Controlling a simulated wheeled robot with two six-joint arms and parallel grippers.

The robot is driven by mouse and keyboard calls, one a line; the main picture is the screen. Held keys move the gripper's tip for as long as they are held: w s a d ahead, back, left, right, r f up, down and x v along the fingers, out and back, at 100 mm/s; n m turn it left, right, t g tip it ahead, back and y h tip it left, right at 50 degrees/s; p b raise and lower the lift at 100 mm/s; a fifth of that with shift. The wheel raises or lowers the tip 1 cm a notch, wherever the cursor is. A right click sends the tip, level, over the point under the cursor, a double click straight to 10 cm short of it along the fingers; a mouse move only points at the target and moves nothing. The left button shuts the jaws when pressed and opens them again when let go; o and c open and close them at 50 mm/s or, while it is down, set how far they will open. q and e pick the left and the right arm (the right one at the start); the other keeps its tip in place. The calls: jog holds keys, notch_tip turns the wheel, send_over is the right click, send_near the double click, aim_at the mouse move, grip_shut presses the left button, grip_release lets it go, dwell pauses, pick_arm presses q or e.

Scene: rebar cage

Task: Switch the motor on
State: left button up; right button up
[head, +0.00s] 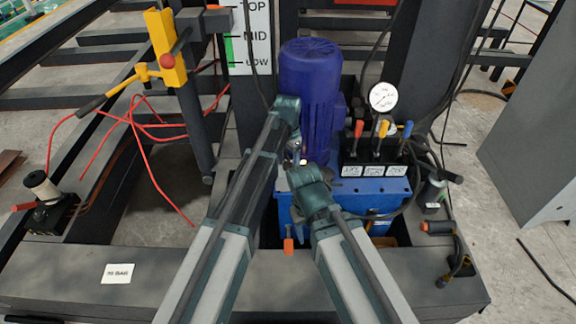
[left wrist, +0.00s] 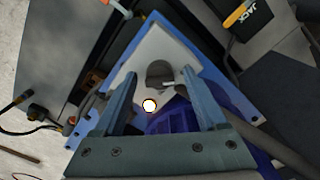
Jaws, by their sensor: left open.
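The blue motor (head: 311,85) stands upright on the blue power unit (head: 385,190); its ribbed side also shows in the left wrist view (left wrist: 178,118). In the left wrist view, a dark rounded switch (left wrist: 158,72) with a small pale lever sits on a light plate (left wrist: 170,45). A glowing white lamp (left wrist: 149,105) is beside it. My left gripper (left wrist: 160,80) is open, its fingers on either side of the switch; I cannot tell whether they touch it. In the head view my left gripper (head: 298,150) is small beside the motor's base, partly hidden by my arms.
A pressure gauge (head: 383,97) and red, yellow and blue levers (head: 381,130) stand right of the motor. A yellow bracket with a lever (head: 165,50), red cables (head: 140,125) and a hand tool (head: 45,190) are at left. A grey cabinet (head: 535,130) is at right.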

pick_arm(q)
grip_shut()
dwell(0.3)
jog(key=m, duration=0.4)
jog(key=shift+m, duration=0.4)
jog(key=m, duration=0.4)
jog(key=shift+m, duration=0.3)
jog(key=m, duration=0.4)
jog(key=shift+m, duration=2.3)
